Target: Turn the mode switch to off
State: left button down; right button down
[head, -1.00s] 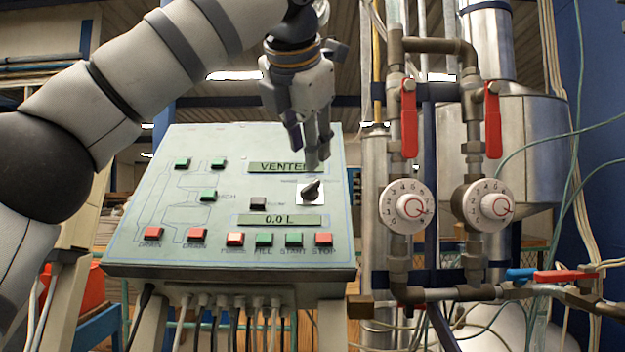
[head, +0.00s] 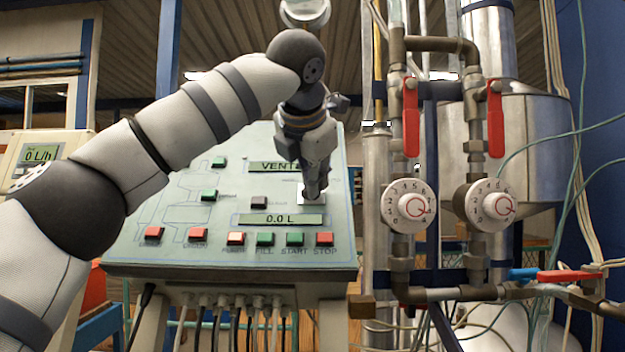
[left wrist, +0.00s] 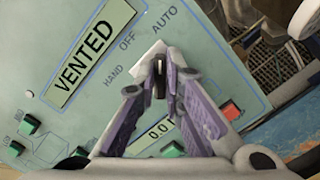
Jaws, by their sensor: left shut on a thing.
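The control panel (head: 345,225) fills the left middle of the head view. Its mode switch is hidden behind my left gripper there. In the left wrist view the dark knob of the mode switch (left wrist: 160,84) sits on a white plate, with HAND, OFF and AUTO printed around it. My left gripper (head: 314,194) is down at the panel and shut on the knob. In the left wrist view its two fingertips (left wrist: 161,85) lie on either side of the knob. I cannot tell clearly which label the knob points to. My right gripper is not in view.
Push buttons, such as the red stop button (head: 324,239), line the panel's lower edge. The VENTED display (left wrist: 89,65) and the 0.0 L display (head: 281,219) lie close to the gripper. Pipes with red-handled valves (head: 411,118) and dials (head: 409,206) stand to the right.

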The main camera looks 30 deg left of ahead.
pick_arm(q)
jog(key=shift+n, duration=0.3)
jog(key=n, duration=0.4)
jog(key=shift+a+y, duration=0.1)
jog(key=shift+y, duration=0.2)
jog(key=shift+f+n+y, duration=0.15)
jog(key=shift+n+y, duration=0.15)
jog(key=shift+n, duration=1.9)
jog(key=c, duration=1.7)
grip_release()
jog(key=v, duration=1.2)
